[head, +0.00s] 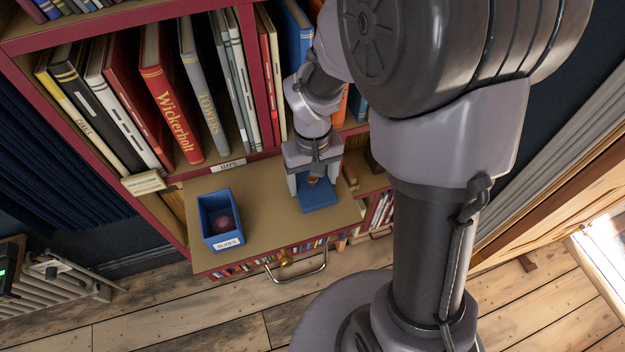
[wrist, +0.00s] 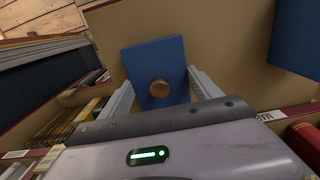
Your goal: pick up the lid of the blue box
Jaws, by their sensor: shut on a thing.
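The blue lid (head: 320,196) is a flat square plate with a round brown knob. It is at the right part of the tan pull-out shelf; I cannot tell whether it rests on the shelf or hangs just above it. My gripper (head: 313,181) points down over the lid, shut on it, with a finger at either side. The wrist view shows the lid (wrist: 158,58) and its knob (wrist: 160,88) between the grey fingers (wrist: 163,92). The open blue box (head: 207,228) stands to the left with a dark reddish ball inside and a white label in front.
The tan shelf (head: 265,215) is bare between box and lid. Tall books (head: 165,100) stand upright behind it. A metal handle (head: 298,268) juts out below its front edge. A lower row of books (head: 383,208) is at the right.

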